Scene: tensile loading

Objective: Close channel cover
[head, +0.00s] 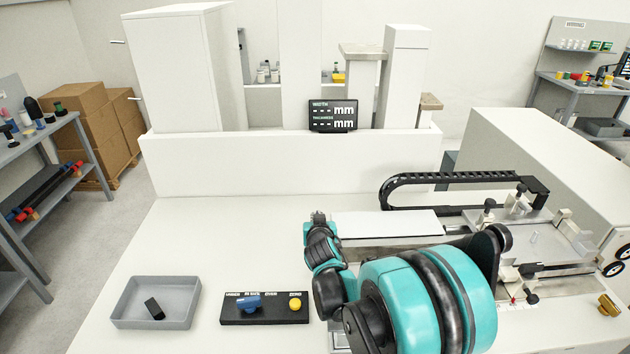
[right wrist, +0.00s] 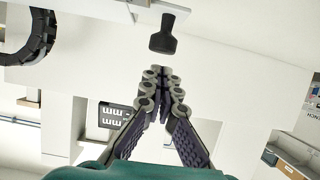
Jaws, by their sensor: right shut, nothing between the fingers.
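A flat white plate (head: 390,223), which looks like the channel cover, lies lengthwise on the measuring fixture behind my right arm. Whether it is fully seated cannot be told. My right gripper (head: 319,217) is at the plate's left end, its fingers shut and empty. In the right wrist view the closed fingertips (right wrist: 163,72) sit just short of a black knob (right wrist: 168,35) fixed to a white part, with a small gap between them. My right arm hides the front of the fixture. My left gripper is not in the head view.
A black cable chain (head: 450,178) runs behind the plate. Black clamp knobs (head: 490,205) stand on the fixture at right. A grey tray (head: 155,303) holding a black block and a black panel (head: 264,308) with blue and yellow controls are at front left. A display (head: 333,116) stands behind.

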